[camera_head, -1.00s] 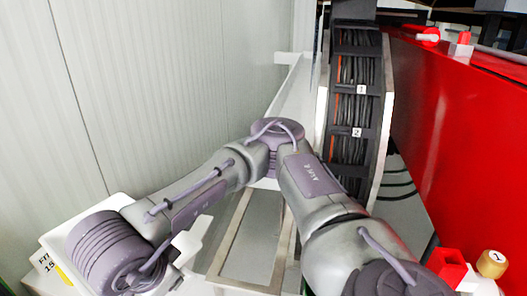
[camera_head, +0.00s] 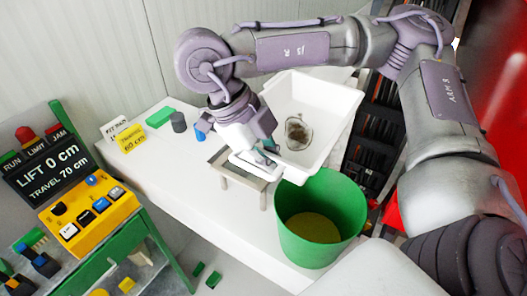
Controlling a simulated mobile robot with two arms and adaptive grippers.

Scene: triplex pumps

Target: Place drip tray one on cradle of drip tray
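The drip tray (camera_head: 332,104) is a white, open, rectangular tray with a brown puddle or stain (camera_head: 298,131) on its floor. It looks tilted. My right gripper (camera_head: 266,158) is at the tray's left wall and appears closed on its rim, though the fingertips are partly hidden. A pale metal frame (camera_head: 236,173), which looks like the cradle, stands on the white bench below and left of the tray. The tray and gripper hide part of it. I cannot tell whether tray and frame touch. My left gripper is not in view.
A green bucket (camera_head: 349,208) with yellowish contents stands close below the tray. A yellow control box (camera_head: 90,208) and a lift display (camera_head: 48,172) are at left. Small green, grey and blue items (camera_head: 178,122) sit at the bench's back. The bench (camera_head: 225,218) is clear in front.

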